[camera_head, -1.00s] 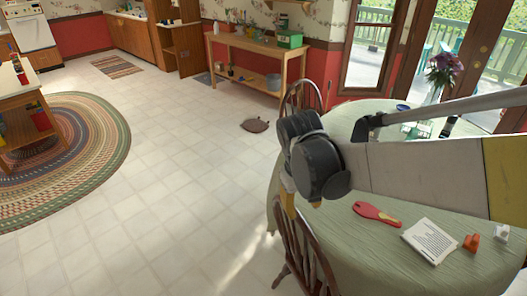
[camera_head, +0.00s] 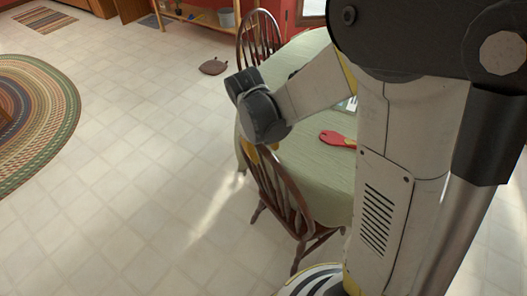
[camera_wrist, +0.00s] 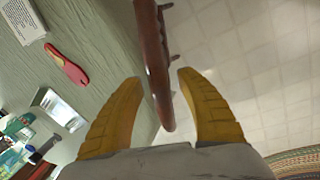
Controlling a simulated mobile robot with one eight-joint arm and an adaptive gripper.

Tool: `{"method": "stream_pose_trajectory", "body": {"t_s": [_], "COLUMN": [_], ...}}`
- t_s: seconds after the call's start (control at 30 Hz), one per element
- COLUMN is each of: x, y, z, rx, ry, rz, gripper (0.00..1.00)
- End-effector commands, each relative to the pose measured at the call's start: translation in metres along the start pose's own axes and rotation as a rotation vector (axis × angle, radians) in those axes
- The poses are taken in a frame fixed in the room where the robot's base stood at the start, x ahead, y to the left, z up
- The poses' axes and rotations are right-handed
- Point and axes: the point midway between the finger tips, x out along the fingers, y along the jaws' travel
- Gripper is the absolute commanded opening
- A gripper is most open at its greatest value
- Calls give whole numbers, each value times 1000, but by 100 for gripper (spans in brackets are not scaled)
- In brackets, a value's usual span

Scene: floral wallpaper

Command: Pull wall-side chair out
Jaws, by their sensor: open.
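Two dark brown spindle-back chairs stand at the green-covered table (camera_head: 312,170). One chair (camera_head: 258,38) is at the far end, by the red wall. The nearer chair (camera_head: 285,200) is at the table's left side, its seat partly under the tabletop. My gripper (camera_wrist: 160,76) is at the far upper end of the nearer chair's back. In the wrist view its yellow fingers are open, one on each side of the chair's top rail (camera_wrist: 152,50), with gaps visible. In the head view the fingers are mostly hidden behind my dark wrist.
A red spoon rest (camera_head: 338,139) lies on the table; it also shows in the wrist view (camera_wrist: 67,64) beside a printed page (camera_wrist: 22,18). A brown cushion-like object (camera_head: 214,67) lies on the floor. A braided rug (camera_head: 35,120) is at left. The tiled floor between is clear.

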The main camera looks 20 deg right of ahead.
Motion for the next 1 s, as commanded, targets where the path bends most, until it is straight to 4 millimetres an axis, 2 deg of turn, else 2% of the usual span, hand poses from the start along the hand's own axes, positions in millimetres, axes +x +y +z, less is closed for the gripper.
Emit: {"method": "stream_pose_trajectory", "body": {"t_s": [0.23, 0.27, 0.3, 0.37, 0.4, 0.77, 0.87, 1.0], "x": [0, 0, 0, 0, 0, 0, -1, -4], "y": [0, 0, 0, 0, 0, -2, -8, -26], "z": [0, 0, 0, 0, 0, 0, 0, 0], "rx": [0, 0, 0, 0, 0, 0, 0, -4], "ry": [0, 0, 0, 0, 0, 0, 0, -1], "rz": [0, 0, 0, 0, 0, -1, -2, -4], "gripper": [43, 36, 24, 6, 0, 0, 0, 0]}}
